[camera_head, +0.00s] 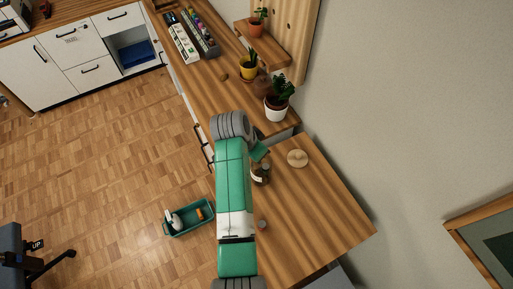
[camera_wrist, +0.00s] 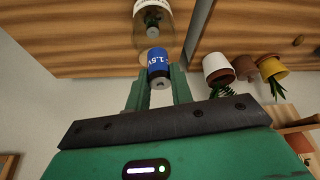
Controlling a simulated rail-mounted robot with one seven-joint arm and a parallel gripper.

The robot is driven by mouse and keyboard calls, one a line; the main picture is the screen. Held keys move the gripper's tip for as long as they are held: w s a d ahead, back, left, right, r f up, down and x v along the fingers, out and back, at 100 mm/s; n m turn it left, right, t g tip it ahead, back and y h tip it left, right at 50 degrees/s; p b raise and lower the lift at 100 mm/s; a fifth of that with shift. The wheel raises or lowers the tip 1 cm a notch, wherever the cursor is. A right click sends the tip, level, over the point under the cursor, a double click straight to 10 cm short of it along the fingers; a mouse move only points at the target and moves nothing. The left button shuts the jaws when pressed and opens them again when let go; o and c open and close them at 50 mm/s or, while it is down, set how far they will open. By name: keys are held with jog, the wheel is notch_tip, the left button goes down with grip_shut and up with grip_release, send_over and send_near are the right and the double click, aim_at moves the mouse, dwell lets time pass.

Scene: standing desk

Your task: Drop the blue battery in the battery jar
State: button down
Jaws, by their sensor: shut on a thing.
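The blue battery (camera_wrist: 158,62) is held between the green fingers of my gripper (camera_wrist: 159,88), with its blue wrap and metal end showing in the wrist view. My gripper (camera_head: 260,150) is shut on it. The clear glass jar (camera_wrist: 152,16) lies just beyond the battery in the wrist view, with something dark and green showing in or through it. In the head view the jar (camera_head: 262,178) stands on the wooden desk, partly hidden by my arm. The battery overlaps the jar's mouth; I cannot tell whether it is inside the rim.
A round wooden lid (camera_head: 297,158) lies on the desk (camera_head: 320,205) right of the jar. A small round item (camera_head: 262,224) is near the front. A potted plant (camera_head: 277,108) stands on the neighbouring counter. A teal bin (camera_head: 190,222) is on the floor.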

notch_tip(320, 180, down, 6)
jog(key=b, duration=0.4)
jog(key=shift+b, duration=0.3)
jog(key=c, duration=1.1)
grip_release()
jog(key=shift+c, duration=0.2)
jog(key=v, duration=0.7)
jog(key=shift+s+r, duration=0.15)
jog(key=shift+r, duration=0.15)
jog(key=shift+a, duration=0.15)
